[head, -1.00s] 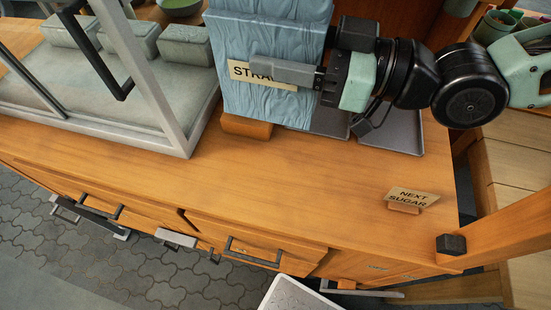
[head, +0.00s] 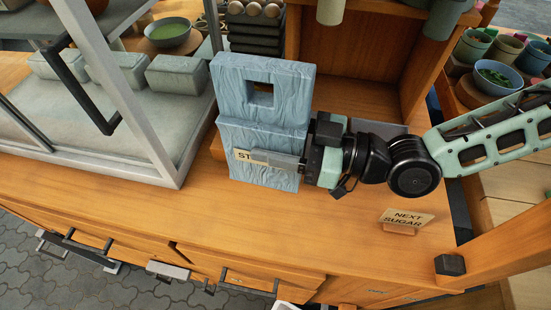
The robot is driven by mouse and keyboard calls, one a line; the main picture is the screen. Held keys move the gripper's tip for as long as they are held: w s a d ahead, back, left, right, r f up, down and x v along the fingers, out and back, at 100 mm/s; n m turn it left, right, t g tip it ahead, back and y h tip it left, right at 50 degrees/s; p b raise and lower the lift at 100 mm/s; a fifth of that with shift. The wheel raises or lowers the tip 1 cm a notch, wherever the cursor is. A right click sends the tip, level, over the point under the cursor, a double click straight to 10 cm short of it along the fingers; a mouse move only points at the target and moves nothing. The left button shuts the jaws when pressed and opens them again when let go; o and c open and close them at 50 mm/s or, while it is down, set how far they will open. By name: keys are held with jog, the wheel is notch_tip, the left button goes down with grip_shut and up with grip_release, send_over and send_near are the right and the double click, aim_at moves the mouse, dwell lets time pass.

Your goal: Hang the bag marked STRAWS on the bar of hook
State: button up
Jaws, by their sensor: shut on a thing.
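The STRAWS bag (head: 262,110) is a blue, wrinkled, upright block with a square hole near its top. Its tan label (head: 243,156) shows only "ST"; my finger covers the rest. My gripper (head: 280,161) comes in from the right and is shut on the bag at label height, with one finger across its front face. The bag is in front of the back of the wooden counter (head: 300,225). I cannot tell whether its bottom touches the counter. I cannot make out the hook or its bar in this view.
A metal-framed case (head: 128,95) with grey-green blocks stands close on the left. A "NEXT SUGAR" sign (head: 406,219) stands on the counter at right. Behind are a dark crate of round items (head: 255,30) and a wooden shelf frame (head: 345,70). The front counter is clear.

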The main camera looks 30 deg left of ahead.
jog(key=shift+f, duration=3.05)
jog(key=shift+f, duration=0.35)
jog(key=o, duration=1.3)
jog(key=shift+r, duration=0.2)
jog(key=b+v, duration=0.2)
jog(key=v, duration=0.6)
jog(key=r, duration=0.7)
jog(key=shift+s+a+r, duration=0.1)
jog(key=shift+a+r, duration=0.1)
jog(key=shift+r, duration=0.2)
